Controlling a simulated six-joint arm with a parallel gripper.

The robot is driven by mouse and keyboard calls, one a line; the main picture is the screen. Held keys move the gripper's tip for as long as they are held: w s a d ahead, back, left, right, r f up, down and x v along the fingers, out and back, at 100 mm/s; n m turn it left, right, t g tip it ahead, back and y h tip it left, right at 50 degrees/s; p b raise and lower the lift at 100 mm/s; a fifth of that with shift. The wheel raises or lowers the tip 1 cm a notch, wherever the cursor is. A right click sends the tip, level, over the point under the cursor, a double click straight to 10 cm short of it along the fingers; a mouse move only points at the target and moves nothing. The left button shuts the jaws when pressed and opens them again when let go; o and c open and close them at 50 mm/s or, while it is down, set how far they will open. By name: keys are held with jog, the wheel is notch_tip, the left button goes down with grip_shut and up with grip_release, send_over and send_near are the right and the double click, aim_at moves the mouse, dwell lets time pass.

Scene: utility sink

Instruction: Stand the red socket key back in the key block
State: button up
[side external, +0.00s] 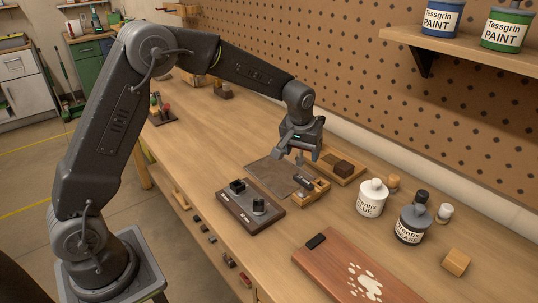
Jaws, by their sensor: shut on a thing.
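My gripper (300,152) points down above the middle of the bench. It is shut on a small grey piece (300,159) that is mostly hidden between the fingers. I see no clear red on it, so I cannot tell whether it is the red socket key. Just below is a small wooden holder (317,193) with a dark cylinder-like piece (304,183) in it. To the front left lies a dark brown block (262,221) with two black upright pieces and white markings. I cannot tell which block is the key block.
A grey-brown mat (268,172) lies beneath the gripper. A wooden tray (347,177) with a dark brown block is behind. White (372,201) and grey (411,226) bottles stand right. A reddish board (335,262) lies in front. A tool rack (163,118) stands far left; the bench between is clear.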

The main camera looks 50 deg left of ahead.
jog(key=w+d+m+h, duration=0.1)
jog(key=w+d+m, duration=0.3)
jog(key=m, duration=0.1)
jog(key=shift+w+d+r+t, duration=0.25)
jog(key=shift+w+r+t, duration=0.15)
send_over(324, 180)
jog(key=s, duration=0.1)
jog(key=shift+d+f, duration=0.1)
jog(key=shift+f, duration=2.8)
jog(key=shift+f, duration=1.4)
jog(key=o, duration=1)
jog(key=shift+o, duration=0.2)
jog(key=v, duration=1.3)
jog(key=shift+r, duration=0.4)
